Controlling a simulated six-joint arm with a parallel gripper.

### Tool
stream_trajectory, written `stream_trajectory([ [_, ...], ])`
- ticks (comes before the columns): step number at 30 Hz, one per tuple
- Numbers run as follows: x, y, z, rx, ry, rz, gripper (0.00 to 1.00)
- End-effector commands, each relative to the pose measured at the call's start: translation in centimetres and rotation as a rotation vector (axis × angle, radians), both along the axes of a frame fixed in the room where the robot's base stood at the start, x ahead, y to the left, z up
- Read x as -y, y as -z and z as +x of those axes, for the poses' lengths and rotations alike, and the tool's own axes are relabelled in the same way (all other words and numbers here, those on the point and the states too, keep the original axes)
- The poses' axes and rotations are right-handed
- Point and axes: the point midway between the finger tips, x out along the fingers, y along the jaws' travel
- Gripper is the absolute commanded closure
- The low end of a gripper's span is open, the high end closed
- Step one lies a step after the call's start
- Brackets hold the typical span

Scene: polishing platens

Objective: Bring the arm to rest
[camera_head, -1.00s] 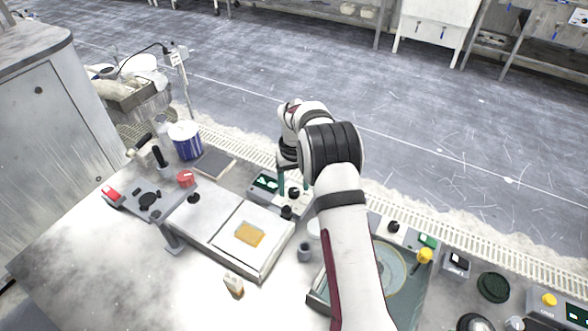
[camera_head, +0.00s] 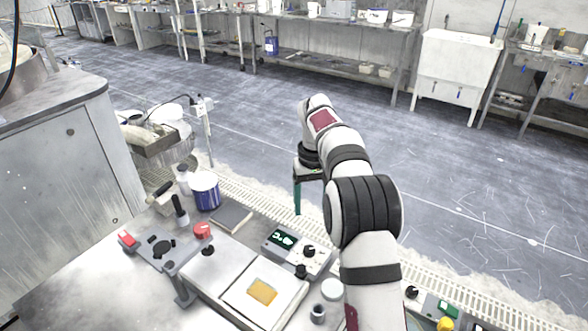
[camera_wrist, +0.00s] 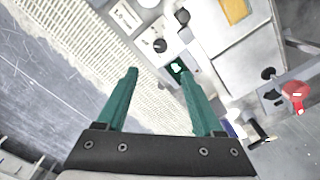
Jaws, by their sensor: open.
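My gripper (camera_wrist: 158,73) shows two green fingers spread apart with nothing between them in the wrist view. In the head view, a green finger of my gripper (camera_head: 297,197) points down beyond the far side of the bench, above and behind the grey control box (camera_head: 283,239) with a green display. The rest of the gripper there is partly hidden by my own wrist. My arm reaches up from the lower right and bends over the bench's far edge. The wrist view also shows the control box (camera_wrist: 165,30) below the fingers, apart from them.
A metal plate holds a white square with an orange-yellow patch (camera_head: 262,291). A blue-and-white tub (camera_head: 205,190), a dark flat pad (camera_head: 232,218) and a red knob (camera_head: 202,231) stand left. A grated channel runs behind the bench; open floor lies beyond.

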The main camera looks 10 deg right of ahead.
Motion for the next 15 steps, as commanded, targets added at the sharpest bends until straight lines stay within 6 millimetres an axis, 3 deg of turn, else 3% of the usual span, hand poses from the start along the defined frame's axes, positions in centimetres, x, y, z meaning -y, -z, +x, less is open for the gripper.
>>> stream_trajectory([
  [2, -0.1, -0.2, -0.2, 0.0, 0.003, 0.001, 0.31],
  [5, -1.1, -2.5, -2.7, 0.002, 0.04, 0.014, 0.31],
  [8, -3.3, -6.0, -9.0, -0.002, 0.125, 0.045, 0.31],
  [10, -4.9, -7.6, -15.1, -0.007, 0.201, 0.069, 0.31],
  [12, -6.4, -7.8, -21.5, -0.017, 0.278, 0.094, 0.31],
  [15, -7.8, -6.3, -29.6, -0.032, 0.379, 0.123, 0.31],
])
